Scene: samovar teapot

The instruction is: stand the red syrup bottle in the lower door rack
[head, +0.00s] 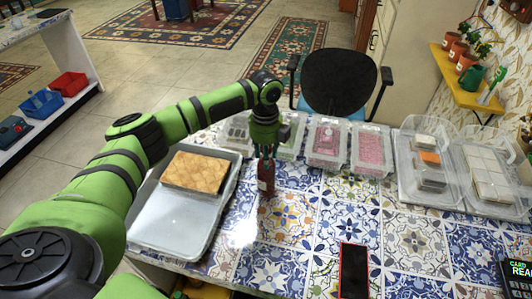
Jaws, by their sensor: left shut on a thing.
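The syrup bottle (266,180), small and dark red, is upright at the middle of the tiled table, just right of the grey tray. My left gripper (265,153) points down from above and is shut on the bottle's top. I cannot tell whether the bottle's base touches the table. The lower door rack is not visible in this view. My right gripper is not in view.
The grey tray (150,238) holds a tan patterned slab (196,172). Clear boxes with pink contents (326,146) line the far edge; larger clear bins (405,185) stand at right. A black, red-edged phone-like object (354,270) lies in front. Tiles between are clear.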

